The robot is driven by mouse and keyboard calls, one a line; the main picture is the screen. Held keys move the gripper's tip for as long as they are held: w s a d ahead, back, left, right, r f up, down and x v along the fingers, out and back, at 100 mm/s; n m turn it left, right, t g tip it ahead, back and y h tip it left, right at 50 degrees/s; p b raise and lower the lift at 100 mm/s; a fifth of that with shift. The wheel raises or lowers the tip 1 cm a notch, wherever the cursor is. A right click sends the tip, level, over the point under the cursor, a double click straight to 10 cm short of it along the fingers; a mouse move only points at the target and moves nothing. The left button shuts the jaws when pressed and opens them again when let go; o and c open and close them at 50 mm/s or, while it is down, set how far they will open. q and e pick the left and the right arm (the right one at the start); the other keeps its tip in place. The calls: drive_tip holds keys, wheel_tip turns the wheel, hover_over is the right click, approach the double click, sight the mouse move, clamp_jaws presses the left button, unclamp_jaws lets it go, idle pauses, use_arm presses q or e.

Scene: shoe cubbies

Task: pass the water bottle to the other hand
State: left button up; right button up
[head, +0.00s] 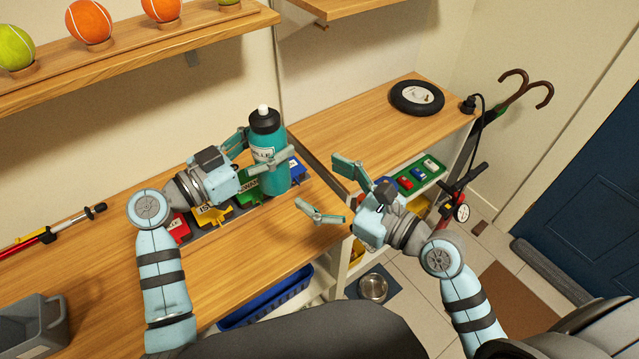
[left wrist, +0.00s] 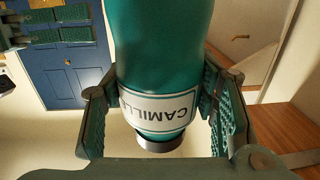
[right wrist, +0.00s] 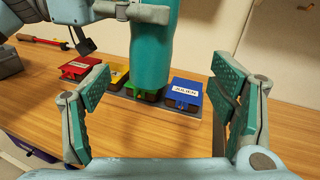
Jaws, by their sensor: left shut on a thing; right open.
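The teal water bottle (head: 271,176) has a black lid with a white cap and a name label. It is upright in the head view. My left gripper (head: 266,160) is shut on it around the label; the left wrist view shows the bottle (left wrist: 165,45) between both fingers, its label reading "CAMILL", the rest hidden. My right gripper (head: 335,190) is open and empty, to the right of the bottle and apart from it. In the right wrist view the lower part of the bottle (right wrist: 152,60) shows beyond the open fingers (right wrist: 165,105).
Red, yellow, green and blue name-labelled boxes (right wrist: 186,96) stand in a row on the wooden top behind the bottle. A shelf with balls (head: 150,60) hangs above left. A black wheel (head: 417,96) lies on the right-hand top. A grey bin (head: 35,325) stands at lower left.

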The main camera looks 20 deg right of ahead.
sight(266, 157)
use_arm(q)
drive_tip(key=shift+d, duration=0.1)
use_arm(e)
drive_tip(key=shift+m+y, duration=0.3)
drive_tip(key=x, duration=0.4)
drive_tip(key=a+r+x, duration=0.1)
drive_tip(key=x, duration=0.3)
drive_tip(key=s+x, duration=0.1)
drive_tip(key=x, duration=0.3)
drive_tip(key=shift+a+r, duration=0.2)
drive_tip(key=shift+r, duration=0.1)
drive_tip(key=shift+s, duration=0.1)
drive_tip(key=shift+d, duration=0.1)
drive_tip(key=shift+c, duration=0.2)
drive_tip(key=c, duration=1.7)
use_arm(q)
drive_tip(key=o, duration=1.7)
use_arm(e)
drive_tip(key=shift+c, duration=0.2)
use_arm(q)
drive_tip(key=shift+o, duration=0.2)
